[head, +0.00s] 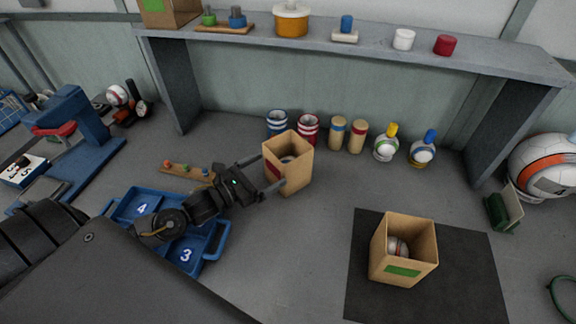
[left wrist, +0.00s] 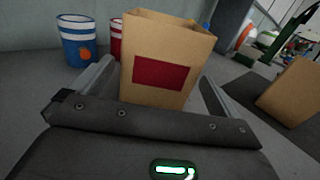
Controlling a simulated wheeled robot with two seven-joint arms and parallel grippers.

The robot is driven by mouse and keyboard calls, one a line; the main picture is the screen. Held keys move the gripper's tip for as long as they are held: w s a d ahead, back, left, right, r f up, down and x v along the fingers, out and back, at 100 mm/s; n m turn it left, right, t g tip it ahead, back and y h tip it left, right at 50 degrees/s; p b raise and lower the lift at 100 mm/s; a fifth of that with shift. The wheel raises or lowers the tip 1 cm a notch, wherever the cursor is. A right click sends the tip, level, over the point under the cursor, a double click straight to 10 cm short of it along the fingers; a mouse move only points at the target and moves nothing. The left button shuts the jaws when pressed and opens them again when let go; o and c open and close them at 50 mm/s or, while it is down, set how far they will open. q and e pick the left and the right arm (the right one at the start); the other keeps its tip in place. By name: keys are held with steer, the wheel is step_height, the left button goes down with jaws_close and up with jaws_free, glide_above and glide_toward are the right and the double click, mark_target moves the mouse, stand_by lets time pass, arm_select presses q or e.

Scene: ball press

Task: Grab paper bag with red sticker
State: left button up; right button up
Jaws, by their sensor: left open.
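My left gripper (head: 266,178) is open, with one finger on each side of the bag's lower part. In the left wrist view the left gripper (left wrist: 155,90) has its fingers spread around the bag; contact cannot be told. My right gripper is not in view.
A paper bag with a green sticker (head: 420,235) holds a ball on a black mat (head: 468,285). Striped cups (head: 309,127), several bottles and cylinders stand behind. A blue tray (head: 213,250) lies under my left arm. A grey shelf (head: 370,52) spans the back.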

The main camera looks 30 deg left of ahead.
mark_target(273, 166)
arm_select(q)
steer(key=shift+r, duration=0.1)
steer(key=x, duration=0.1)
steer(key=p+x, duration=0.1)
steer(key=x, duration=0.1)
steer(key=p+x, duration=0.1)
steer(key=shift+w+d+r, duration=0.2)
steer(key=shift+w+r, duration=0.05)
steer(key=shift+r, duration=0.05)
steer(key=shift+w+d+f, duration=0.1)
steer(key=shift+w+d, duration=0.05)
steer(key=shift+w, duration=0.1)
steer(key=c, duration=0.6)
